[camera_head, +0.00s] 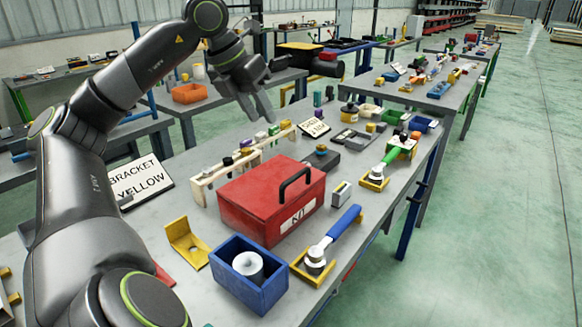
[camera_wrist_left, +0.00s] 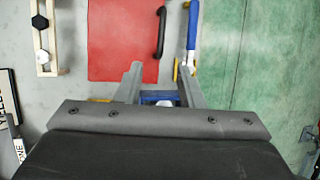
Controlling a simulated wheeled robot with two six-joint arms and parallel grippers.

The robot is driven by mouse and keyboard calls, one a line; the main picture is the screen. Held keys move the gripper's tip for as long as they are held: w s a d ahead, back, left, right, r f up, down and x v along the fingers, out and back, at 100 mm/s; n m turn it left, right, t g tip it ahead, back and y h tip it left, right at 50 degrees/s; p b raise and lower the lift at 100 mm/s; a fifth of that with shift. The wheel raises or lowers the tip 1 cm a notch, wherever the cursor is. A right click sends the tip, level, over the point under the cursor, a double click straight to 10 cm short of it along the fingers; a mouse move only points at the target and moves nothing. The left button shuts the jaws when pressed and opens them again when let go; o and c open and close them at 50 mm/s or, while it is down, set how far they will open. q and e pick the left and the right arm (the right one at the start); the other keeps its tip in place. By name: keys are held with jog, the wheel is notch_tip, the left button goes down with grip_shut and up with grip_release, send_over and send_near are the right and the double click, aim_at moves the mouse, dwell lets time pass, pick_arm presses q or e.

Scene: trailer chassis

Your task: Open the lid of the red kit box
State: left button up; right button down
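The red kit box (camera_head: 255,207) stands on the grey workbench in the head view, with its lid (camera_head: 268,180) closed. A black handle (camera_head: 296,180) stands up along the lid's right side, and a white label is on the front. In the left wrist view the red box (camera_wrist_left: 120,40) and its black handle (camera_wrist_left: 161,32) show at the top, beyond my fingertips. My left gripper (camera_head: 256,117) is open and empty, raised above the bench and behind the box in the head view. It also shows in the left wrist view (camera_wrist_left: 160,68). My right gripper is not in view.
A blue bin (camera_head: 248,283) with a white roll and a blue-handled tool (camera_head: 335,230) on a yellow tray stand before the box. A wooden rack (camera_head: 215,178) is behind it at left. A yellow bracket (camera_head: 187,243) and "BRACKET YELLOW" sign (camera_head: 140,182) are left.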

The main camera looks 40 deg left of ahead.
pick_arm(q)
jog(key=p+x, duration=0.1)
jog(key=x, duration=1.4)
jog(key=shift+w+d+f+p, duration=0.1)
jog(key=shift+w+f+p, duration=0.1)
jog(key=shift+f+p, duration=0.15)
jog(key=shift+w+d+f, duration=0.1)
jog(key=shift+w+f, duration=0.1)
jog(key=shift+f, duration=0.25)
jog(key=shift+c, duration=0.2)
grip_shut()
